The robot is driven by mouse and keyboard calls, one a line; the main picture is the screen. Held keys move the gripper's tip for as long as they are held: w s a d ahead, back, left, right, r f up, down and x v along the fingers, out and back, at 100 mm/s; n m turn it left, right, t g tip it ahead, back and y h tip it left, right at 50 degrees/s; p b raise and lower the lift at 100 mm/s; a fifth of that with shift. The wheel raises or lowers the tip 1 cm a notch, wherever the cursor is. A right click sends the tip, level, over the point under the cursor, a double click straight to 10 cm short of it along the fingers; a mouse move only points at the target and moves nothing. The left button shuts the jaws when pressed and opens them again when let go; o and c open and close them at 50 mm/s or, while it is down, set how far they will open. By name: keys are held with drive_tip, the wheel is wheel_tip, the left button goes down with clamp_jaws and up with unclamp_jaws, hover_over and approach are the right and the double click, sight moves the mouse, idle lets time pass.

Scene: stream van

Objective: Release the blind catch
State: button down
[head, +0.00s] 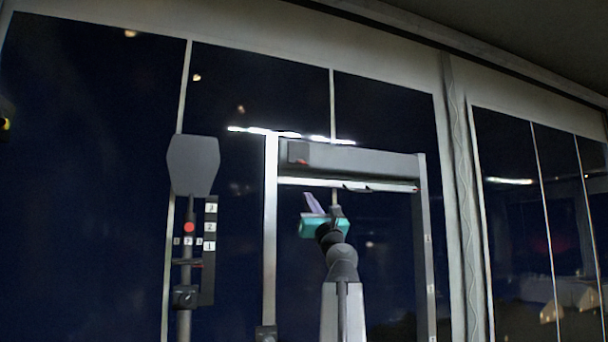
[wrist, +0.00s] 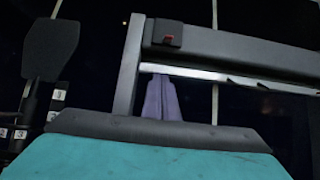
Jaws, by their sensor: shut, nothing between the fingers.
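The blind catch appears to be the small dark block with a red mark (head: 298,153) at the left end of the grey blind housing (head: 365,160). In the wrist view the catch (wrist: 165,33) sits above my fingertips, slightly right of them. My gripper (head: 308,196), with purple fingers and a teal body, is below the housing's left part. In the wrist view its fingers (wrist: 157,78) are together and empty, pointing up toward the housing's lower edge. A gap shows in the picture between fingertips and catch; I cannot tell the depth or any contact.
The blind's frame has a left upright (head: 270,230) and a right upright (head: 427,250). To the left stands a post with a dark grey paddle (head: 193,165) and a numbered scale (head: 209,245). Dark window panes (head: 90,180) lie behind.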

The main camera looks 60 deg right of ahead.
sight(302, 162)
drive_tip(key=w+d+r+p, duration=0.4)
drive_tip(key=r, duration=0.5)
drive_tip(key=shift+w+r+p, duration=0.2)
drive_tip(key=shift+r+p, duration=0.2)
idle(0.6)
drive_tip(key=shift+a, duration=0.1)
idle(0.4)
drive_tip(key=shift+w+a+r, duration=0.1)
drive_tip(key=shift+w+r, duration=0.05)
